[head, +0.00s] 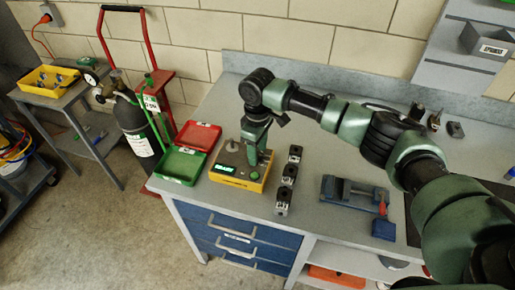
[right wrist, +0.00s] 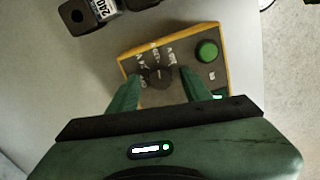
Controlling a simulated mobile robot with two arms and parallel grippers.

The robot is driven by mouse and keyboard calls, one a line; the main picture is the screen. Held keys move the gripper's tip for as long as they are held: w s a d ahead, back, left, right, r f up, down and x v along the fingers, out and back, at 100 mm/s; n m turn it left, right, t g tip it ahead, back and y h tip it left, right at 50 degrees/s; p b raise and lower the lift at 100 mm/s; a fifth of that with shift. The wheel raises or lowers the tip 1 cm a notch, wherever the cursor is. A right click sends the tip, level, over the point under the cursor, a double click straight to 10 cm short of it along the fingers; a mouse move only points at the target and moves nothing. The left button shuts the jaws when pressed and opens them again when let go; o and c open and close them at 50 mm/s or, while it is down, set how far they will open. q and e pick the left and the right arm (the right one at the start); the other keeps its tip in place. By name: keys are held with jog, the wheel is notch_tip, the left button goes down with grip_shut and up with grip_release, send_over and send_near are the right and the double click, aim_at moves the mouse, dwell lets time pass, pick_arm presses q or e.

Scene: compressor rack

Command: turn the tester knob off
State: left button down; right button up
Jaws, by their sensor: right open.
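The tester (head: 232,178) is a yellow box with a grey top and a lit green display, near the front edge of the bench. In the right wrist view its top (right wrist: 185,62) shows a green button (right wrist: 207,51) and a dark round knob (right wrist: 158,73) with printed labels around it, too blurred to read surely. My right gripper (head: 259,158) points down over the tester. In the right wrist view its two open fingers (right wrist: 159,90) stand on either side of the knob, with gaps between. In the head view the gripper hides the knob. My left gripper is not in view.
Several small metal blocks (head: 289,174) stand in a row just right of the tester. A red tray (head: 199,135) and a green tray (head: 180,166) lie on its left. A blue-grey vise (head: 350,192) sits farther right. A gas cylinder (head: 137,128) stands on a red cart beyond the bench.

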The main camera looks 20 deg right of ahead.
jog(key=shift+s, duration=0.15)
grip_shut()
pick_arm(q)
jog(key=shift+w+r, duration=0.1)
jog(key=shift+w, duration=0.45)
